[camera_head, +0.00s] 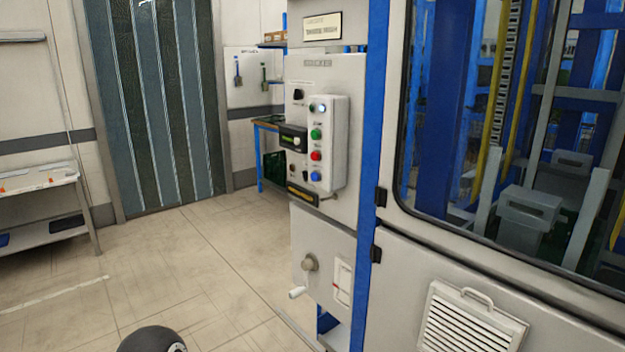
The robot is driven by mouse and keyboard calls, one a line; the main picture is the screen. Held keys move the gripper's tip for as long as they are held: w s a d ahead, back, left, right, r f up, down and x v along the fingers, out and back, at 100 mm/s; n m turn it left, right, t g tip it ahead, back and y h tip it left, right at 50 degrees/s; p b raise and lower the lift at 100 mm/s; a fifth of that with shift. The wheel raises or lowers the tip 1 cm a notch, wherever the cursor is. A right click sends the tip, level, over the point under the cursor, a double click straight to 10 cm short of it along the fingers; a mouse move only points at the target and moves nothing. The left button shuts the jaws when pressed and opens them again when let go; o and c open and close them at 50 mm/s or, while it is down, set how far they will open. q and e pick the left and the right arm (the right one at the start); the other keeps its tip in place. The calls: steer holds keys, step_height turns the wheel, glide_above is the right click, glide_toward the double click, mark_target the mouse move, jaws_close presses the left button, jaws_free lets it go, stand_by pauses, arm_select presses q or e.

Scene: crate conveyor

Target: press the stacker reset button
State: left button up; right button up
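A light grey button box (327,143) is mounted on the front of the grey control cabinet (335,220), near the middle of the view. It carries a column of buttons: a pale one on top (317,107), then a green button (315,134), a red button (315,155) and a blue button (315,176) at the bottom. The labels beside them are too small to read, so I cannot tell which is marked reset. Neither of my grippers is in view.
A crank handle (306,275) sticks out of the cabinet below the box. A blue-framed machine with a window (520,120) stands at right. A shelf table (40,205) is at left, and a strip curtain (155,100) hangs behind. The floor (190,270) before the cabinet is clear.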

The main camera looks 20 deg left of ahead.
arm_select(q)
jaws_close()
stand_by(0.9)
